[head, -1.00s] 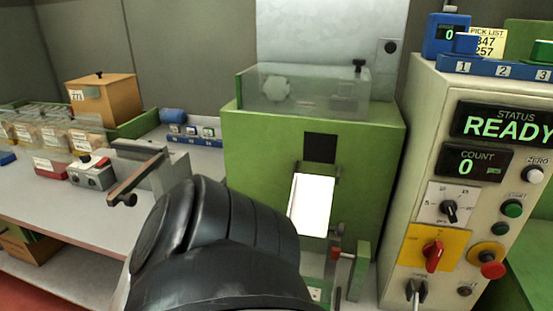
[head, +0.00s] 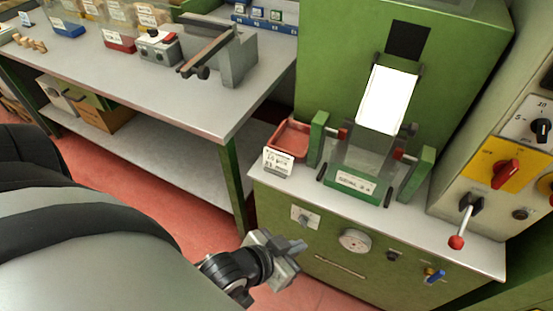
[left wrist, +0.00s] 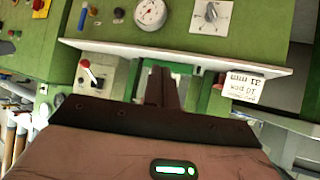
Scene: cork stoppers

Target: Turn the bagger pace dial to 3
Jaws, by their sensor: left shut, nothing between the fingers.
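A square white plate with a small grey knob (head: 305,217) is on the green front panel below the bagger; I take it as the pace dial, but its numbers are too small to read. It also shows at the top of the left wrist view (left wrist: 211,16). My left gripper (head: 300,247) is shut and empty, just below the plate in the head view and apart from it. Its closed fingers (left wrist: 163,88) also show in the left wrist view. My right gripper is not in view.
A round gauge (head: 355,240), a black knob (head: 393,256) and a blue handle (head: 433,275) share the panel. Above are a red tray (head: 290,138) and a small sign (head: 278,163). A console with a red switch (head: 506,173) and red-tipped lever (head: 458,240) stands right.

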